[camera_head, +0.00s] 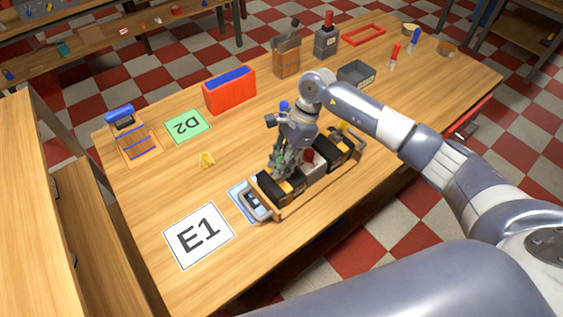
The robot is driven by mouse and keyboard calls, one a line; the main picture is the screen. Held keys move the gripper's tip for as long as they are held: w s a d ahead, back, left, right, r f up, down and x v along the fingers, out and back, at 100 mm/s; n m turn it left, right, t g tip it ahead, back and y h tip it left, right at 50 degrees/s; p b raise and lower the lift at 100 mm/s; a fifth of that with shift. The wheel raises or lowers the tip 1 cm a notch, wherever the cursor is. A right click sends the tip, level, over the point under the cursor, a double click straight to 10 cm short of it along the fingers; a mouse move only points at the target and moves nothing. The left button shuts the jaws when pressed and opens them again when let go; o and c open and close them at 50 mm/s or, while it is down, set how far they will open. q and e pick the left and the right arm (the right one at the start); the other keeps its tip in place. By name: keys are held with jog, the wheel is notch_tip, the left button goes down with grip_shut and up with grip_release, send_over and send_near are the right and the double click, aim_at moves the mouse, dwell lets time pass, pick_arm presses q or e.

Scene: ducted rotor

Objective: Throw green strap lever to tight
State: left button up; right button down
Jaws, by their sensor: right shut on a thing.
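The strapped assembly (313,171), with black and yellow blocks around a grey middle, lies on the wooden table. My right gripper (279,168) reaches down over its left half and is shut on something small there. A bit of green shows at the fingers, which I take for the green strap lever (273,160). The fingers hide most of it, so its angle cannot be told. My left gripper is not in view.
A red bin (229,91), wooden tool holder (286,54) and grey box (356,75) stand behind.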

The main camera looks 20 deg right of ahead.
jog(key=shift+a, duration=0.1)
jog(key=h+b, duration=0.1)
jog(key=a+t+h+b, duration=0.1)
jog(key=h+b, duration=0.1)
jog(key=shift+s+a, duration=0.2)
jog(key=h+b, duration=0.1)
jog(key=a+t+h+b, duration=0.1)
jog(key=b, duration=0.1)
jog(key=h+b, duration=0.1)
jog(key=h, duration=0.1)
jog(key=shift+s+a+f+t+b, duration=0.3)
jog(key=shift+f+t+b, duration=0.05)
jog(key=shift+t, duration=0.05)
jog(key=shift+s+a+t+h+b, duration=0.1)
jog(key=shift+a+t+h+b, duration=0.1)
jog(key=shift+h+b, duration=0.5)
jog(key=shift+s+a+t+h+b, duration=0.1)
jog(key=shift+t+h+b, duration=0.1)
jog(key=shift+h+b, duration=0.45)
jog(key=c, duration=1.3)
grip_release()
jog(key=shift+c, duration=0.2)
